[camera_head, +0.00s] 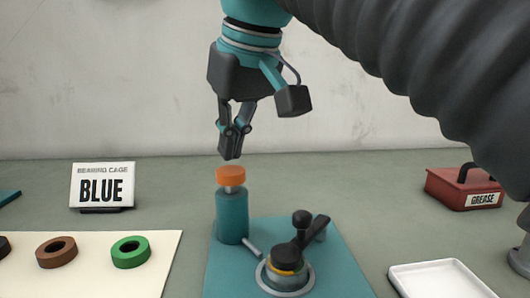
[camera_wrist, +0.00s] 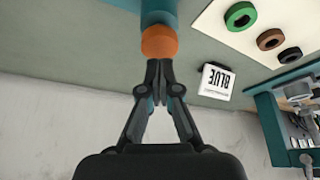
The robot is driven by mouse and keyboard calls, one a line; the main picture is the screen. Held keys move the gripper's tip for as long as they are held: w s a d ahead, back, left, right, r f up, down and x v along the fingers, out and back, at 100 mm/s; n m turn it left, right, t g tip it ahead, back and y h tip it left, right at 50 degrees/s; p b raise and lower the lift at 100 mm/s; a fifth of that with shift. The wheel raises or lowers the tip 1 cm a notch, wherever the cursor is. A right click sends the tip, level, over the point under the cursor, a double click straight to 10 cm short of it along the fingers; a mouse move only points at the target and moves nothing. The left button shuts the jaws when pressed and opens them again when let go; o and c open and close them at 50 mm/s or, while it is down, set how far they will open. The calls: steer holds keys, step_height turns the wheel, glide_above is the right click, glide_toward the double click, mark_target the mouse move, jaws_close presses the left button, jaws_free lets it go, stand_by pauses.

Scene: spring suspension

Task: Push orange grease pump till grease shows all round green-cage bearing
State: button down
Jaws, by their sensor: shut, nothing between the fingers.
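The orange pump cap (camera_head: 231,174) tops a teal cylinder (camera_head: 232,217) on the teal base plate (camera_head: 340,272). A thin pale spout leads from the cylinder toward a round metal holder (camera_head: 286,283). A black part and a yellow ring (camera_head: 296,271) sit in the holder; I see no green cage there. A green ring (camera_head: 131,250) lies on the white mat. My gripper (camera_head: 231,157) is shut and empty, pointing down just above the orange cap. In the wrist view the shut fingertips (camera_wrist: 157,66) appear close to the cap (camera_wrist: 159,42); I cannot tell if they touch.
A "BEARING CAGE BLUE" sign (camera_head: 102,186) stands behind the white mat (camera_head: 150,275), which also holds a brown ring (camera_head: 56,252) and a black ring. A black lever (camera_head: 316,229) rises behind the holder. A white tray (camera_head: 440,281) and red grease box (camera_head: 465,188) are at right.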

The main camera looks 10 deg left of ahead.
mark_target(233, 171)
steer(key=shift+r, duration=2.85)
